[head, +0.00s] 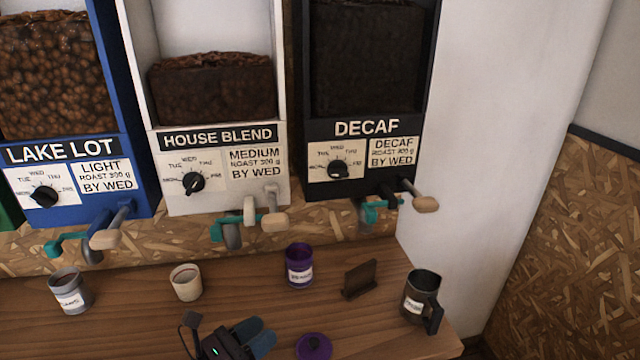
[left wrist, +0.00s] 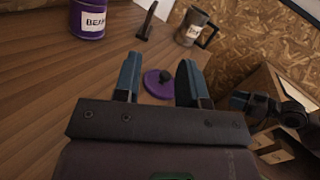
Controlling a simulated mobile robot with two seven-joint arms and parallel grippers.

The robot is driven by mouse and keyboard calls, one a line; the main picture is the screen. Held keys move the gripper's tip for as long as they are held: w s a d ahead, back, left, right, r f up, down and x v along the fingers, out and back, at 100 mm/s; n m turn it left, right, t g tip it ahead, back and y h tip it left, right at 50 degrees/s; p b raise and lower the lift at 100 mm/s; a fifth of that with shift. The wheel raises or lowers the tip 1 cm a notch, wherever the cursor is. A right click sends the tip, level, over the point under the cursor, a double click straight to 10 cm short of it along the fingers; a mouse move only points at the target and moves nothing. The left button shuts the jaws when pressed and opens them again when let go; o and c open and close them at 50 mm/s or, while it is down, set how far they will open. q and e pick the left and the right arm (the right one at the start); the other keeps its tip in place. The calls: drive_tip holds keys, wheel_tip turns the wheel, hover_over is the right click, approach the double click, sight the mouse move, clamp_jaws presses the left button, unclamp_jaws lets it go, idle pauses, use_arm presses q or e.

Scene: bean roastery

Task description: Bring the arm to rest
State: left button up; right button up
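My left gripper (head: 256,334) is at the bottom of the head view, over the front of the wooden counter (head: 130,330). In the left wrist view its two blue fingers (left wrist: 160,70) stand apart with nothing between them. A purple lid with a dark knob (head: 314,346) lies on the counter to the right of the gripper; it also shows beyond the fingers in the left wrist view (left wrist: 158,86). A dark part with a blue tip, seemingly my right gripper (left wrist: 250,102), shows at the right of the left wrist view; its opening is unclear.
A purple labelled canister (head: 299,266), cream cup (head: 186,283), grey canister (head: 70,291), dark stand (head: 359,279) and dark mug (head: 421,296) stand on the counter. Bean dispensers with levers and dials, including DECAF (head: 372,128), rise behind. The counter ends at the right.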

use_arm(q)
drive_tip(key=s+a+n+y, duration=0.1)
drive_tip(key=a+n+y, duration=0.4)
drive_tip(key=n, duration=0.4)
drive_tip(key=s+a+n+t+y, duration=0.1)
drive_tip(key=a+n+y, duration=0.3)
drive_tip(key=n, duration=0.6)
drive_tip(key=s+a+n+y, duration=0.2)
drive_tip(key=a+n+y, duration=0.3)
drive_tip(key=n, duration=0.5)
drive_tip(key=shift+s+a+f+y, duration=0.25)
drive_tip(key=shift+a+f+y, duration=0.15)
drive_tip(key=shift+y, duration=0.6)
drive_tip(key=s+a+f+n+g+h, duration=0.1)
drive_tip(key=s+f+n+g, duration=0.1)
drive_tip(key=s+n+g, duration=0.45)
drive_tip(key=s+f+n+g, duration=0.35)
drive_tip(key=s+n, duration=0.35)
drive_tip(key=s, duration=0.4)
drive_tip(key=w+f+t+h, duration=0.1)
drive_tip(key=w+f+t, duration=0.6)
drive_tip(key=f, duration=0.2)
drive_tip(key=shift+w+a+f+t, duration=0.15)
drive_tip(key=shift+f+t, duration=0.05)
drive_tip(key=shift+t, duration=0.2)
use_arm(e)
drive_tip(key=shift+w+d, duration=0.2)
drive_tip(key=shift+w, duration=0.25)
